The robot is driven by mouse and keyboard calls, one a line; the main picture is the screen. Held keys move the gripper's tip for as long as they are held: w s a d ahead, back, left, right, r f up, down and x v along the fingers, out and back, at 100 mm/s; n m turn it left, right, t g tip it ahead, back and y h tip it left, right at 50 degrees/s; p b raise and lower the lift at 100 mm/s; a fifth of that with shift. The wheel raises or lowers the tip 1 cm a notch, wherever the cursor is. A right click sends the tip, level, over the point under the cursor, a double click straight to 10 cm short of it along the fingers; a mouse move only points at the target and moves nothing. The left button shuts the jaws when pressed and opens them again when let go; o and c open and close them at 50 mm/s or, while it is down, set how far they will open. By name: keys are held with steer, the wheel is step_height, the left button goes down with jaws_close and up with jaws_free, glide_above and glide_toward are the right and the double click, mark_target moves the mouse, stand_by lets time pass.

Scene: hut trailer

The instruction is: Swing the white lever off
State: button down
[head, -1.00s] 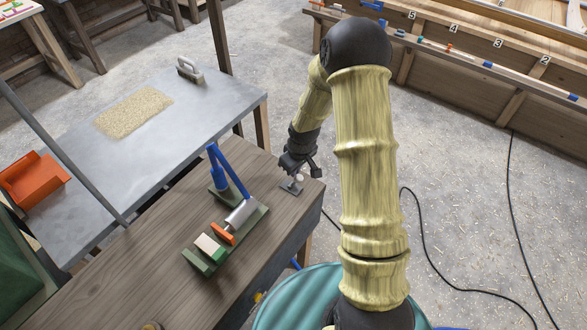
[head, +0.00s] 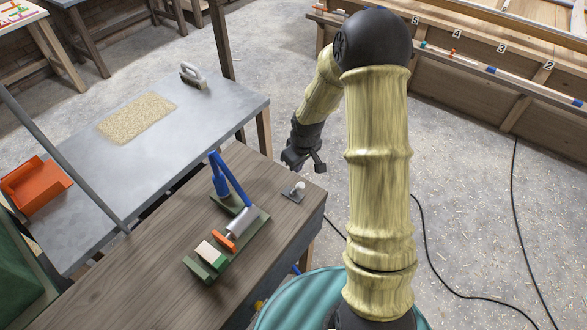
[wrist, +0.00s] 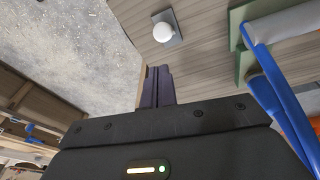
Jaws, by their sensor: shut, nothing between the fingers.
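The white lever shows as a small round white knob (head: 300,185) on a small grey plate (head: 291,196) near the bench's far right corner. In the wrist view the knob (wrist: 162,31) lies over its plate (wrist: 174,40), beyond my fingertips. My gripper (head: 303,166) is just behind the lever in the head view, apart from it. In the wrist view its two dark fingers (wrist: 158,70) are together with nothing between them. The lever's stem is mostly hidden under the knob from the wrist.
A green-based clamp with a blue handle (head: 232,180) stands on the wooden bench (head: 130,260), left of the lever; it also shows in the wrist view (wrist: 268,80). A grey metal table (head: 110,170) stands behind. Floor right of the bench is open, with a black cable.

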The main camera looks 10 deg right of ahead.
steer(key=s+r, duration=0.1)
steer(key=s+d+r, duration=0.1)
steer(key=s+r, duration=0.1)
steer(key=r, duration=0.1)
steer(key=shift+d, duration=0.4)
steer(key=s+a+r+m, duration=0.1)
steer(key=s+r+m, duration=0.2)
steer(key=s, duration=0.4)
steer(key=s+a+r+m, duration=0.1)
steer(key=s+r+m, duration=0.2)
steer(key=s+r, duration=0.3)
steer(key=s, duration=0.2)
steer(key=shift+s+a+t+h, duration=0.3)
